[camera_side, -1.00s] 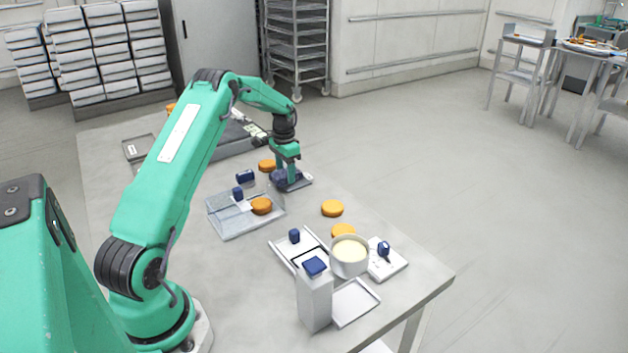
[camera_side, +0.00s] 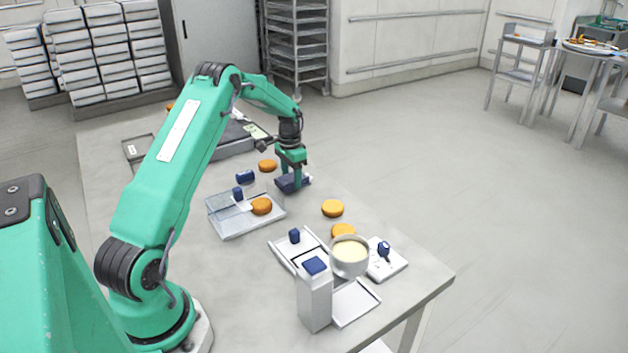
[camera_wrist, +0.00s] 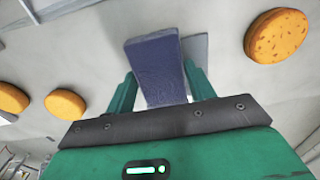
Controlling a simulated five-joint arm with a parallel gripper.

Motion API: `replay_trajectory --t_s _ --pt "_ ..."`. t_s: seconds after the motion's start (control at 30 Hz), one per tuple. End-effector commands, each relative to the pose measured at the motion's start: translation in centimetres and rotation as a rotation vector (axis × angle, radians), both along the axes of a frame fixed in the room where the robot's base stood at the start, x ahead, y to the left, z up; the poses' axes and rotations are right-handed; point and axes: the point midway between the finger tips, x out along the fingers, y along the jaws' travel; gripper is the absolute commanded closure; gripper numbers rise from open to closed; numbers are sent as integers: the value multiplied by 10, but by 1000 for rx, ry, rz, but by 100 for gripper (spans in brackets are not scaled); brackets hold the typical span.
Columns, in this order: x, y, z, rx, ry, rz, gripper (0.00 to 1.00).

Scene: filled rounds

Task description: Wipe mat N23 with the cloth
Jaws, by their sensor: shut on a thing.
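My gripper (camera_side: 291,174) is shut on a dark blue cloth (camera_side: 293,184), which looks like a thick folded block. In the wrist view the cloth (camera_wrist: 156,66) sits between the two green fingers (camera_wrist: 160,88). A small grey mat (camera_wrist: 196,47) shows behind the cloth's right side in the wrist view. The cloth and gripper hide most of the mat in the side view. I cannot read any mark on it, and I cannot tell whether the cloth touches it.
A clear tray (camera_side: 246,228) with an orange round (camera_side: 261,206) stands left of the cloth. Other orange rounds (camera_side: 332,208) lie around it. A bowl (camera_side: 350,256), a carton (camera_side: 315,296) and white trays crowd the near end. The table right of the cloth is clear.

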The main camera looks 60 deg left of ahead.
Motion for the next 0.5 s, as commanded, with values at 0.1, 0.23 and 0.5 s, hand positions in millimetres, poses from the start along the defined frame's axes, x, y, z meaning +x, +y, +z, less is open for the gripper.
replay_trajectory --t_s 0.1,0.23,0.5 --pt "-1 -2 -4 -5 8 -1 64" --pt "1 -2 -4 -5 8 -2 64" --pt "13 -2 -4 -5 8 -2 64"
